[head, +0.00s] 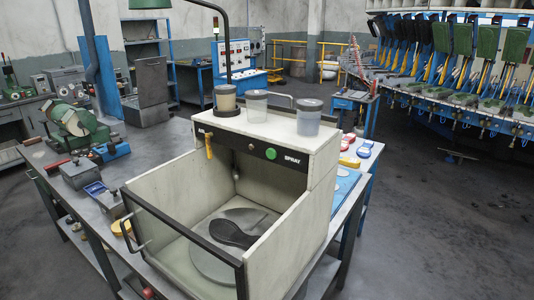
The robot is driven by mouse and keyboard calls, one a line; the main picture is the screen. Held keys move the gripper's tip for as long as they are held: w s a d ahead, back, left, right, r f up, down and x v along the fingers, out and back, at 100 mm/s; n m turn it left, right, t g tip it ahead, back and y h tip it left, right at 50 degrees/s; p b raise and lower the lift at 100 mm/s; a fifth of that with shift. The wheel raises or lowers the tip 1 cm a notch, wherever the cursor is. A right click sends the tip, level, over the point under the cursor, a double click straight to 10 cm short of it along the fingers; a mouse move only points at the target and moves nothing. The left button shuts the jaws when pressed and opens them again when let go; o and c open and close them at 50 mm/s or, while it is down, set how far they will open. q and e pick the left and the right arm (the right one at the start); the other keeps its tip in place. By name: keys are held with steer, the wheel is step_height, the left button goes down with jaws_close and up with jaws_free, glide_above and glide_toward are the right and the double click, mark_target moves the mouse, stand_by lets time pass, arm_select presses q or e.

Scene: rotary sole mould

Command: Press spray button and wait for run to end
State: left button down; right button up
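The spray cabinet (285,222) is a pale open-topped box on the workbench, with a dark-framed front. Its black panel (235,147) carries the label SPRAY beside a round green button (271,153). A yellow-handled lever (209,146) hangs at the panel's left. Inside, a dark shoe sole (233,235) lies on a round grey plate (212,262). A small nozzle (236,173) shows at the back wall. Neither of my grippers is in the head view.
Three jars stand on the cabinet top, one of them a clear jar (308,118). A green vise-like machine (75,122) and a grey box (78,174) stand on the bench at left. Coloured soles (363,152) lie behind the cabinet at right. Floor (450,220) is open at right.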

stand_by(0.3)
jaws_close()
stand_by(1.1)
